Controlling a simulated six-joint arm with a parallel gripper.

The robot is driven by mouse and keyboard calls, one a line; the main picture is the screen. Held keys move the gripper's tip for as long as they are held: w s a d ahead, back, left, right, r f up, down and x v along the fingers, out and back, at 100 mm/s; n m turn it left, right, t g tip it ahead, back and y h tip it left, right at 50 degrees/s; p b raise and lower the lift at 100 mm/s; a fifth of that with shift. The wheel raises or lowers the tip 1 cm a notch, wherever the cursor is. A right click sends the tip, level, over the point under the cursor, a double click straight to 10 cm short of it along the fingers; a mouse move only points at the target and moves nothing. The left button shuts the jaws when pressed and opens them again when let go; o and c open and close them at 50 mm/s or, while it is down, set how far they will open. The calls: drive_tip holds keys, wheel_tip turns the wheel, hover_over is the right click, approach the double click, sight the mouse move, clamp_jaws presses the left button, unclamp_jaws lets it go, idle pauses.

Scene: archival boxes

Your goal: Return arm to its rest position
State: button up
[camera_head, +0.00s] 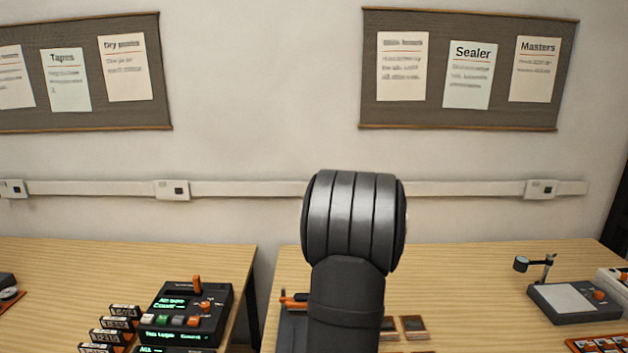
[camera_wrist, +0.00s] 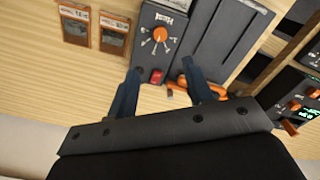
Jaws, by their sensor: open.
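My gripper (camera_wrist: 165,85) shows in the wrist view with its two dark fingers spread apart, open, and nothing is seen between them. Below the fingertips is a dark machine (camera_wrist: 152,55) with an orange knob and a red button. An orange handle (camera_wrist: 183,82) lies by the right finger. In the head view my arm rises in the middle and hides part of the right table; my gripper is hidden there.
A control box with green displays (camera_head: 185,312) stands on the left table (camera_head: 100,262), beside several small labelled boxes (camera_head: 117,323). A gap separates it from the right table (camera_head: 460,275). A device with a small post (camera_head: 573,300) stands at far right. Two small cards (camera_wrist: 114,35) lie beside the machine.

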wheel_tip(320, 180, down, 14)
drive_tip(key=shift+r, duration=0.1)
drive_tip(key=shift+r+n, duration=0.25)
drive_tip(key=shift+n, duration=0.55)
drive_tip(key=n, duration=0.6)
wheel_tip(320, 180, up, 10)
